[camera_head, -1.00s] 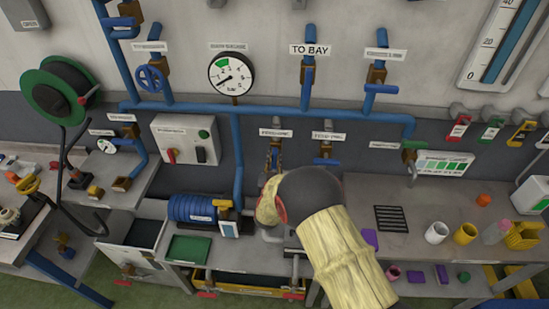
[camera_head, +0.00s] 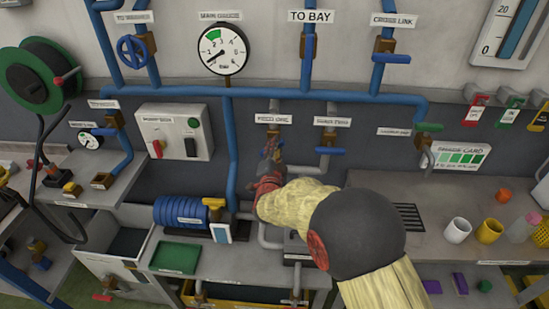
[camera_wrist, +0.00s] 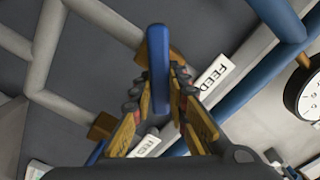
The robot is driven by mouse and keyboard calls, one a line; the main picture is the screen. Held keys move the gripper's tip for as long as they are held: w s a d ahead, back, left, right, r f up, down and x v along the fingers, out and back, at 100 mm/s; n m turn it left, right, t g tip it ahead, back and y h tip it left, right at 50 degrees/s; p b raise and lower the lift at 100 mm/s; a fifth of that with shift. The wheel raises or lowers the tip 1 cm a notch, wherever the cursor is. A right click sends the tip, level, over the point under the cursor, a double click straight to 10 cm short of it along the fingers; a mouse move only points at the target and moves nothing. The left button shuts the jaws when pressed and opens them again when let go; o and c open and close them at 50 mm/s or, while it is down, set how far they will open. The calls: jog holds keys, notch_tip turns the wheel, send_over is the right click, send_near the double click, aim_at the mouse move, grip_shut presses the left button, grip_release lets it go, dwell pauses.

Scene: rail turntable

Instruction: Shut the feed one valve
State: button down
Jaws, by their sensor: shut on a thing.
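The feed one valve hangs on a pipe stub under its label (camera_head: 274,120) in the head view, with my gripper (camera_head: 271,153) over it. In the wrist view its blue handle (camera_wrist: 158,70) stands between the two fingers of my gripper (camera_wrist: 160,82), which are shut on it. The brown valve body (camera_wrist: 176,56) shows partly behind the handle. In the head view the handle is mostly hidden by the gripper, so its angle to the pipe is hard to tell there.
Just right is a similar valve with a blue handle (camera_head: 330,151) set crosswise. A blue vertical pipe (camera_head: 231,150) and a grey switch box (camera_head: 175,133) are on the left. Below is a bench with a blue coil (camera_head: 181,211). Cups (camera_head: 457,230) stand at the right.

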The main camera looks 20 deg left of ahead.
jog(key=m+b, duration=0.2)
jog(key=b, duration=0.2)
jog(key=f+m+b, duration=0.1)
jog(key=m+b, duration=0.2)
jog(key=b, duration=0.1)
jog(key=shift+d, duration=0.15)
jog(key=m+b, duration=0.2)
jog(key=b, duration=0.1)
jog(key=shift+b, duration=0.35)
jog(key=shift+m, duration=0.3)
jog(key=c, duration=1.7)
grip_release()
jog(key=v, duration=1.2)
